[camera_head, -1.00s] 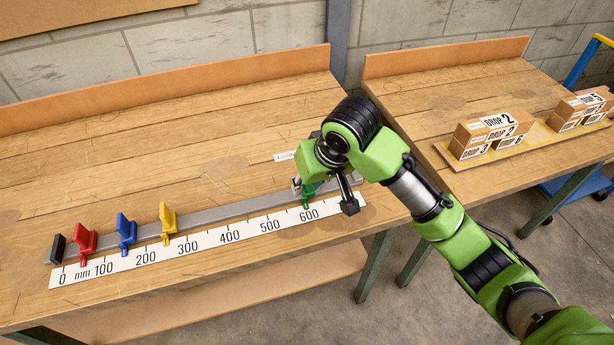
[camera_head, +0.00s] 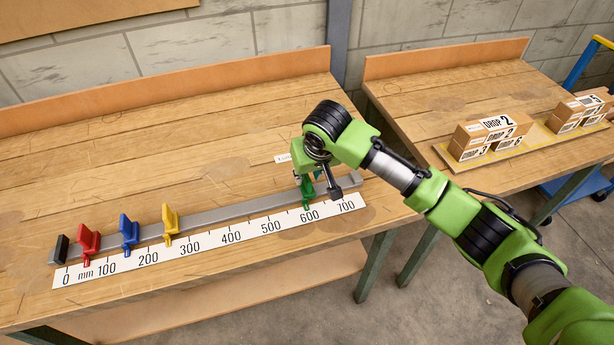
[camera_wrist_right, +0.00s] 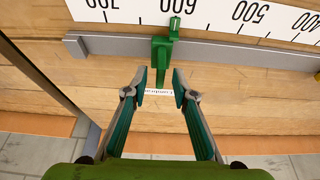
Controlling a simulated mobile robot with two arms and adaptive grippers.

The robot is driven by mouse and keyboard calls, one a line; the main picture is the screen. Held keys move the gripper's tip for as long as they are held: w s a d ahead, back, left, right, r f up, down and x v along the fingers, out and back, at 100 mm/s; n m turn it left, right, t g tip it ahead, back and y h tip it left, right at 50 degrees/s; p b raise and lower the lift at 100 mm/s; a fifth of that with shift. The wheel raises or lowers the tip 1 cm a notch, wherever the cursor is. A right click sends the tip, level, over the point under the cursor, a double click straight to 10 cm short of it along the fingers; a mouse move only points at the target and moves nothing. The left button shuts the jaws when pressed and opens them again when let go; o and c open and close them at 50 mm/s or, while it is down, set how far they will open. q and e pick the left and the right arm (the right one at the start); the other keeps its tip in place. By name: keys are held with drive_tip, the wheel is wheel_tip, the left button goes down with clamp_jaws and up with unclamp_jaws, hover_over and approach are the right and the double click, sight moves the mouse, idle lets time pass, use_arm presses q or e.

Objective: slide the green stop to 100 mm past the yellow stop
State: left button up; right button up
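The green stop (camera_head: 307,190) sits on the grey rail (camera_head: 240,206), its pointer near the 600 mark of the white scale (camera_head: 270,226). The yellow stop (camera_head: 170,222) is far to its left, its pointer between 200 and 300. My right gripper (camera_head: 304,178) is over the green stop. In the right wrist view, the open fingers (camera_wrist_right: 160,89) stand either side of the upright plate of the green stop (camera_wrist_right: 161,62), with a visible gap on each side. My left gripper is not in view.
A blue stop (camera_head: 129,233) and a red stop (camera_head: 88,242) sit further left on the rail, before a black end block (camera_head: 59,249). A small label lies behind the rail. Labelled boxes (camera_head: 490,135) stand on the right table. The rail between yellow and green is clear.

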drive_tip(key=shift+x, duration=1.5)
drive_tip(key=shift+c, duration=0.4)
clamp_jaws()
